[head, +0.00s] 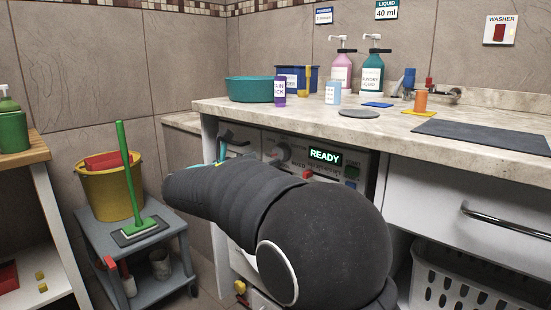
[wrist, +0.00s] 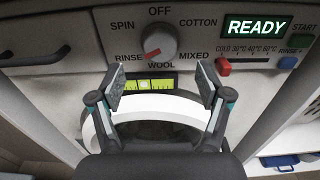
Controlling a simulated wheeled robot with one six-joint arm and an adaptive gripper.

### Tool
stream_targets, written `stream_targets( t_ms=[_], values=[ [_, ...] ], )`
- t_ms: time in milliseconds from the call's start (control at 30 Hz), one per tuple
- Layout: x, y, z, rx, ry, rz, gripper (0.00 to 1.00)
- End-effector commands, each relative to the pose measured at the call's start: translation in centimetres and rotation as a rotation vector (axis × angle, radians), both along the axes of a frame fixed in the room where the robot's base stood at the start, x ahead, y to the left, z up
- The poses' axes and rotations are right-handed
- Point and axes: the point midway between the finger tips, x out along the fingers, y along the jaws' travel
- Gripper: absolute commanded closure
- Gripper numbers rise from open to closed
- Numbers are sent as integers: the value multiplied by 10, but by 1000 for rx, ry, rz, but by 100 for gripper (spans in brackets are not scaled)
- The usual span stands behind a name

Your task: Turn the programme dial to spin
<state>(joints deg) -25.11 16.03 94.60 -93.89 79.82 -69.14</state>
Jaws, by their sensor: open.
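The programme dial (wrist: 157,38) is a round grey knob on the washer panel, with labels OFF, COTTON, MIXED, WOOL, RINSE and SPIN around it. Its red mark is at the lower left, towards RINSE; the SPIN label (wrist: 122,25) is at the upper left. The dial also shows in the head view (head: 281,154). My gripper (wrist: 160,83) is open and empty, its two fingers spread below the dial in the wrist view and apart from it. In the head view my arm hides part of the washer and most of the gripper.
The washer display (wrist: 257,27) reads READY. A red slider (wrist: 223,66) and a blue rinse button (wrist: 288,62) are right of the dial. A drawer handle (wrist: 35,57) is at the left. The stone counter (head: 300,113) overhangs the panel.

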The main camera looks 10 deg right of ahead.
Motion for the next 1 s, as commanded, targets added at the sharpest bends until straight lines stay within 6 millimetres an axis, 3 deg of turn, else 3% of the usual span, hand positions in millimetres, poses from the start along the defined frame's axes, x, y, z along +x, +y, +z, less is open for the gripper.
stream_targets(
  t_ms=[100,300,733,1000],
  values=[
    [12,-19,-1,1,-2,-4,23],
    [27,-37,0,2,-2,-1,23],
    [32,-44,0,1,-2,0,23],
    [32,-44,0,1,-2,0,85]
  ],
)
